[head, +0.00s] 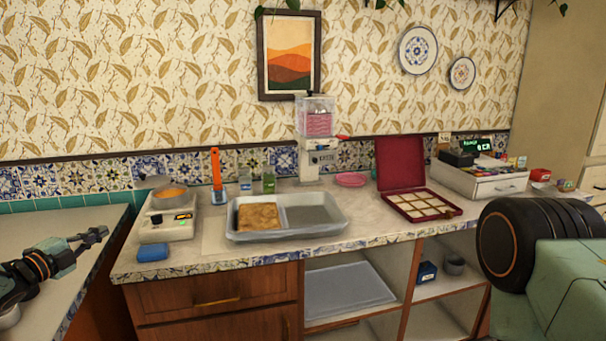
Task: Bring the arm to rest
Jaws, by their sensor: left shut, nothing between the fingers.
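My left gripper (97,236) is at the left of the head view, with its arm coming in from the left edge. Its dark fingers are shut with nothing between them. It is held over the left worktop (62,262), apart from the things on the main counter (200,262). My right gripper is not in view; a green and black part of my own body fills the lower right corner.
A kitchen scale (166,228) with a pan and a blue sponge (152,252) are the nearest things right of the gripper. A two-part tray (330,231), a dispenser (315,140), an open red box (398,165) and a cash register (480,182) stand farther right.

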